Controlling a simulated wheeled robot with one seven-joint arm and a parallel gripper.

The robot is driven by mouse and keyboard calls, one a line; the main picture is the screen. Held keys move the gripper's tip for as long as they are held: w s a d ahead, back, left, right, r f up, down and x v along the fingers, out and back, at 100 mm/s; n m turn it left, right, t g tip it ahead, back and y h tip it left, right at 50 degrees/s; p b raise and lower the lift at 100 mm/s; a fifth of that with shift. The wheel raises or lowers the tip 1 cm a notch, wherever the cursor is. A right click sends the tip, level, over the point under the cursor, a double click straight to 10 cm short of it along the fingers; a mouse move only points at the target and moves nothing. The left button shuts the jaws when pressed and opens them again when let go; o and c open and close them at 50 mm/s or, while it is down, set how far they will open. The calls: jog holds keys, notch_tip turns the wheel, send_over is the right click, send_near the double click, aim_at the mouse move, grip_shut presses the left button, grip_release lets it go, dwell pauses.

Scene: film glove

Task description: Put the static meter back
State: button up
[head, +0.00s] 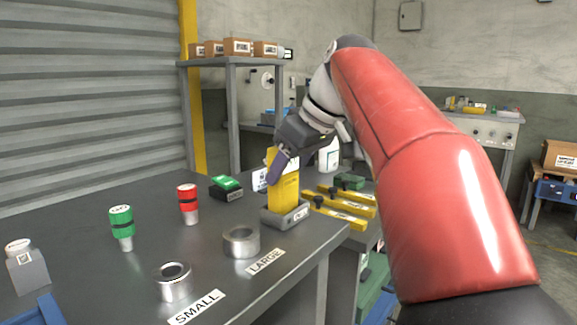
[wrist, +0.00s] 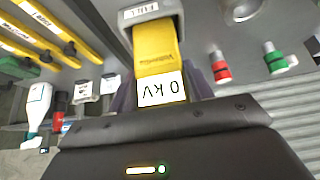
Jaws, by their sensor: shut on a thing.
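The static meter (head: 284,192) is a yellow upright block with a white "0 kV" display, which shows in the wrist view (wrist: 158,62). Its lower end is at a grey holder (head: 286,215), seen in the wrist view as a grey socket with a label (wrist: 140,12). It looks upright in the holder; whether it is fully seated I cannot tell. My gripper (head: 281,160) is shut on the meter's upper part from above, with a purple finger along its side. The far finger is mostly hidden.
Left on the table (head: 80,215) stand a green-topped plug gauge (head: 121,226), a red one (head: 188,202) and two metal rings (head: 241,241) by SMALL and LARGE labels. Yellow bars (head: 345,205) lie right of the holder. A green-topped box (head: 226,186) and a white bottle (head: 329,156) stand behind.

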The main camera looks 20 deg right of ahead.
jog(key=shift+f, duration=0.3)
jog(key=o, duration=1.2)
jog(key=shift+c, duration=0.2)
